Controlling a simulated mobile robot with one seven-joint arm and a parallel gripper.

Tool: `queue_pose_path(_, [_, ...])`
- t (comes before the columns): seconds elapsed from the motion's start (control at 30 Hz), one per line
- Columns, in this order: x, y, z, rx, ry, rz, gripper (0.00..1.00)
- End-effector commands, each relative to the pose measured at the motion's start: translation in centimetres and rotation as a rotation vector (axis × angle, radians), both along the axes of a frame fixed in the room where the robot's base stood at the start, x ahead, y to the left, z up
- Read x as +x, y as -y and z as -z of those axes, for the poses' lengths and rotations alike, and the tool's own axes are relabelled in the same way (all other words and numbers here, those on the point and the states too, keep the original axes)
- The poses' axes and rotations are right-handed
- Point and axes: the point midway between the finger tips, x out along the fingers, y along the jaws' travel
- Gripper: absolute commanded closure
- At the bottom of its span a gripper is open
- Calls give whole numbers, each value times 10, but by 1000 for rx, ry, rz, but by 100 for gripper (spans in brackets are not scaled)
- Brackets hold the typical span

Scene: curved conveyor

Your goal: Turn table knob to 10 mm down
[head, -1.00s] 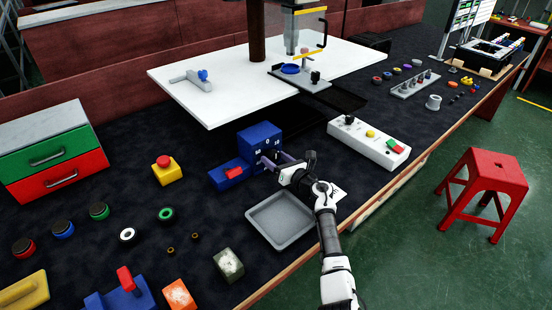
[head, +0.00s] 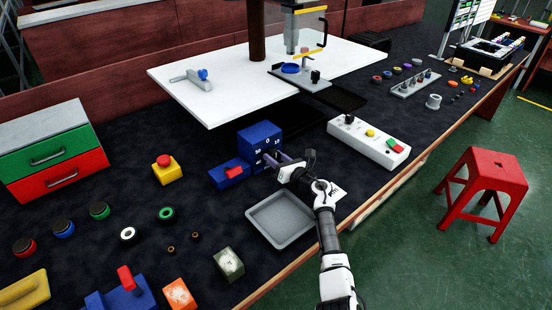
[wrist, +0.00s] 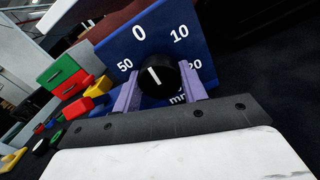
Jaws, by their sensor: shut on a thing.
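The blue dial box (head: 258,133) stands on the dark bench below the white table (head: 215,100). In the wrist view its blue face (wrist: 110,52) carries white numbers 0, 10, 20 and 50 and the letters mm; the part below the knob is hidden. The black round knob (wrist: 165,76) has a white line slanting up and left, roughly toward 0. My gripper (wrist: 159,90) has its two purple fingers shut on the knob, one on each side. In the head view my gripper (head: 272,160) reaches the box front and hides the knob.
A blue base with a red switch (head: 234,173) sits left of the box. A grey tray (head: 280,238) lies in front, below my wrist. A white control panel (head: 366,141) stands to the right. A yellow box with a red button (head: 166,170) is farther left.

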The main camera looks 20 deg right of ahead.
Motion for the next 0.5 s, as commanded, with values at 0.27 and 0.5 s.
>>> queue_pose_path(0.27, [0, 0, -2, 152, -55, 0, 81])
queue_pose_path(0.5, [0, 0, -2, 358, -131, 1, 81])
